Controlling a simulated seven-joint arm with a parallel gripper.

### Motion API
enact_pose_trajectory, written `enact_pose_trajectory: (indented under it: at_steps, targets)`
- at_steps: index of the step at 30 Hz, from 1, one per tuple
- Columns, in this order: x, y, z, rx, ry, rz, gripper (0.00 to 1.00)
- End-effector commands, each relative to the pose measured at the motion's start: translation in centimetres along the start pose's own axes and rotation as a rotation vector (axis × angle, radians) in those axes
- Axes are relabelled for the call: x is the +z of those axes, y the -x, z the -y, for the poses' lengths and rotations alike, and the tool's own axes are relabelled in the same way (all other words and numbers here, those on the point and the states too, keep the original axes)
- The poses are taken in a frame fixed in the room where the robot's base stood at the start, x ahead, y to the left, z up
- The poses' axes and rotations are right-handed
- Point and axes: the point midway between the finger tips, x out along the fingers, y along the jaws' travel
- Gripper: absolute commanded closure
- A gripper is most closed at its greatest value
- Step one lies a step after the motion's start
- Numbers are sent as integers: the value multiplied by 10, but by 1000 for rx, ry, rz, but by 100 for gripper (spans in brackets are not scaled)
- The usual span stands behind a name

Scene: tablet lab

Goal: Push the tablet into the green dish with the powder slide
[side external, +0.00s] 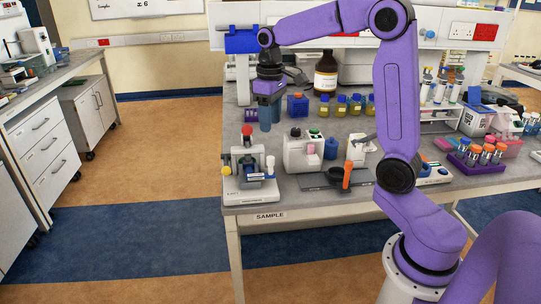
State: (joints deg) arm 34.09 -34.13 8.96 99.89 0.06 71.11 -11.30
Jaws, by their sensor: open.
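My gripper (269,115) points down above the left part of the grey bench, behind the small white devices. Its fingers look apart, and I see nothing between them. I cannot make out the tablet, the green dish or the powder slide for certain at this size. A dark flat plate (312,182) lies near the front of the bench. A black round piece (336,172) and an upright orange piece (347,176) are at its right end.
A white device with a red knob (248,180) stands at the front left. A brown bottle (326,74) and several yellow vials (341,105) stand behind. A purple rack (478,160) holds orange-capped tubes at right.

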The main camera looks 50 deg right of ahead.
Motion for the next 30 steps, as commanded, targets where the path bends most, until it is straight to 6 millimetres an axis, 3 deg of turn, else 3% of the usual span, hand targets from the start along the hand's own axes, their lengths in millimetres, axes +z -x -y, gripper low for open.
enact_pose_trajectory:
  at_steps: [15, 21, 30]
  targets:
    - [1, -94, 0, 0, 0, 4, 49]
    - [1, -112, 0, 0, 0, 3, 49]
    - [0, -116, 0, 1, 0, 0, 49]
